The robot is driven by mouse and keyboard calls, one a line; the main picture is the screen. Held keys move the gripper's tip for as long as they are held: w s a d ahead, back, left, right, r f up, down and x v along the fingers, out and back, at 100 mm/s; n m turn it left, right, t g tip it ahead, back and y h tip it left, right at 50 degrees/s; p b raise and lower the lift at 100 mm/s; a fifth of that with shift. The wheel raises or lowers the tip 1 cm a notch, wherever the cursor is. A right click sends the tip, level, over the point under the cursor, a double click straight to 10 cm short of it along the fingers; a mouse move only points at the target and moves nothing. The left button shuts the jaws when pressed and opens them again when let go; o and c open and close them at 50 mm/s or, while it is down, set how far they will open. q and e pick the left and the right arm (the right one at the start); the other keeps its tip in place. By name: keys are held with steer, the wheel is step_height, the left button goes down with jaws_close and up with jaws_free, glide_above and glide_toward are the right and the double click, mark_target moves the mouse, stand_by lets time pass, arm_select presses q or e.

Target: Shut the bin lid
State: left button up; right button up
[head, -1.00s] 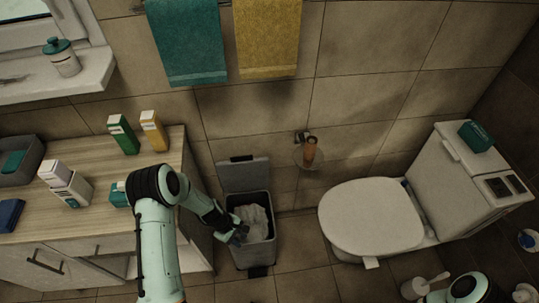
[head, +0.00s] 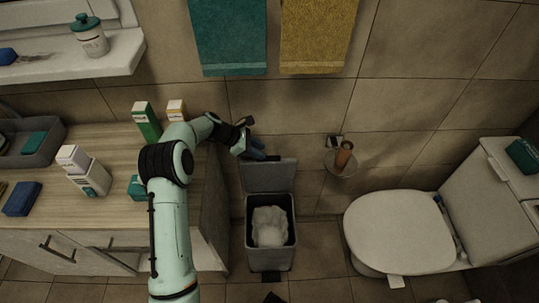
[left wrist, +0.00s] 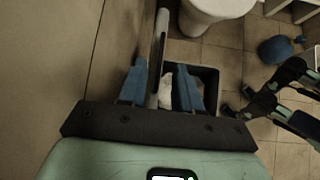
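The grey bin (head: 270,258) stands on the floor beside the cabinet, with a white liner bag (head: 269,226) inside. Its lid (head: 268,177) is open and stands upright at the back, by the wall. My left gripper (head: 258,150) is at the top edge of the lid, partly behind it. In the left wrist view its two blue fingers (left wrist: 160,88) are apart, and the lid (left wrist: 160,35) shows edge-on between them in the picture. I cannot tell if they touch it. Dark parts of my right arm show at the right of the left wrist view; its fingers are unclear.
A wooden-topped cabinet (head: 110,150) with boxes and bottles is at the left. A toilet (head: 400,232) stands to the right of the bin. A wall holder (head: 342,160) and hanging towels (head: 228,38) are above. Floor between bin and toilet is clear.

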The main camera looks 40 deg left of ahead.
mark_target(271, 157)
arm_select(q)
steer(key=x, duration=0.6)
steer(key=shift+w+d+f, duration=0.15)
steer(key=shift+d+f, duration=0.05)
steer(key=shift+d, duration=0.05)
jaws_close()
